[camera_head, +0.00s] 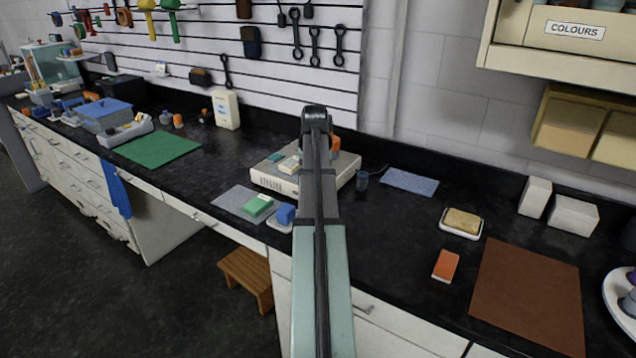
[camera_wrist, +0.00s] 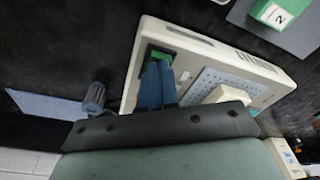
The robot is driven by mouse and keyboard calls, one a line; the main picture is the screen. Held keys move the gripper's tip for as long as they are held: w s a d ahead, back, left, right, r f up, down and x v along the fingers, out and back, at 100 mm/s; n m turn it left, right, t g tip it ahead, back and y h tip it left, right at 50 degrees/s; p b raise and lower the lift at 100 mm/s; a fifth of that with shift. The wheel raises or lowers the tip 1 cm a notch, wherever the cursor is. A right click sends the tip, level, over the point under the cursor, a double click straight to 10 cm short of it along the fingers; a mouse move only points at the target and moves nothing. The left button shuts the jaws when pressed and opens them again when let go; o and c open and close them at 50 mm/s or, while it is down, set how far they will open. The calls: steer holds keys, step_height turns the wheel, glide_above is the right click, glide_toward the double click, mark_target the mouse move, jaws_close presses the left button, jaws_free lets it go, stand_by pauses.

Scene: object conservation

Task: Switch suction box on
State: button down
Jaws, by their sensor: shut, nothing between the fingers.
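The suction box is a low off-white box (camera_head: 264,179) in the middle of the bench, partly hidden behind my arm in the head view. In the wrist view the box (camera_wrist: 279,97) shows a pale blue dotted panel (camera_wrist: 205,84) and a green switch-like part (camera_wrist: 160,54) in a dark surround. My gripper (camera_wrist: 159,66) has its two blue fingers side by side, shut and empty, with the tips at the green part. I cannot tell whether they touch it. My arm hides the gripper in the head view.
A cream block (camera_head: 289,165) rests on the box.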

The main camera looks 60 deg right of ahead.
steer(key=shift+f, duration=0.2)
steer(key=shift+r, duration=3.55)
